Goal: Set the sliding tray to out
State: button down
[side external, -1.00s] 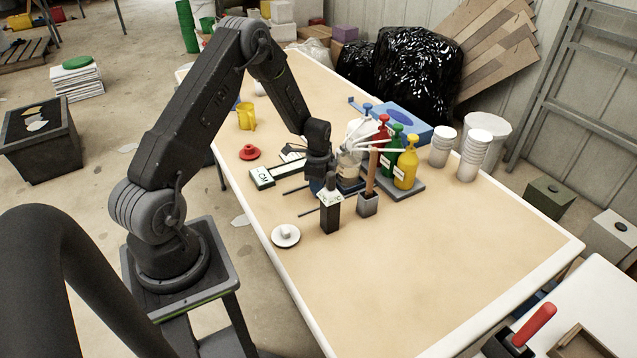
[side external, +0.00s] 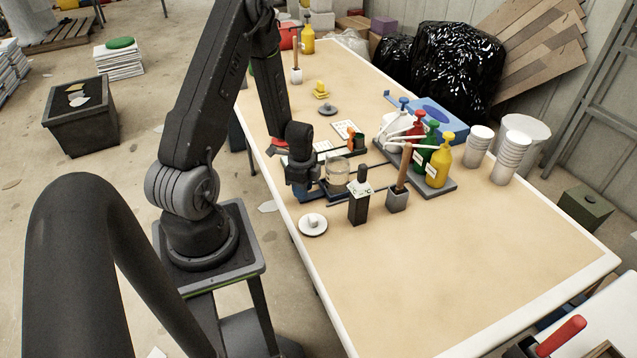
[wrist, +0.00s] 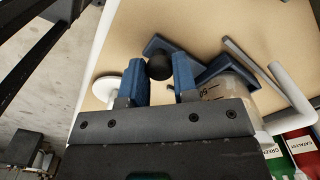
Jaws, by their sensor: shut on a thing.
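The sliding tray is a blue carriage (wrist: 216,70) on dark rails, with a clear jar (side external: 338,176) standing on it. The jar also shows in the wrist view (wrist: 228,94). The tray stands near the left table edge, apart from the pump bottles. My gripper (wrist: 157,72) is shut on the tray's round black knob (wrist: 159,66), with one blue finger on each side. In the side view my gripper (side external: 303,185) is at the tray's left end and hides part of it.
A green pump bottle (side external: 424,153) and a yellow one (side external: 439,165) stand right of the tray. A black post with a label (side external: 359,205) and a grey block holding a wooden handle (side external: 397,200) stand in front. A white lidded disc (side external: 313,225) lies nearby. The right front table is clear.

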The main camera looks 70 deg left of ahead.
jog(key=shift+s, duration=0.3)
jog(key=c, duration=0.9)
grip_release()
notch_tip(320, 180, up, 14)
jog(key=shift+f, duration=0.1)
jog(key=w+d+r+n+t+y, duration=0.1)
jog(key=d+r+n+t, duration=0.25)
jog(key=d+r, duration=1)
jog(key=s+d+r+n+t, duration=0.1)
jog(key=s+d+r+n, duration=0.1)
jog(key=d, duration=0.3)
jog(key=s+d+r+n+t+h, duration=0.1)
jog(key=s+d+r+n, duration=0.2)
jog(key=s+d+r, duration=0.1)
jog(key=shift+s+d, duration=0.4)
jog(key=shift+d, duration=0.3)
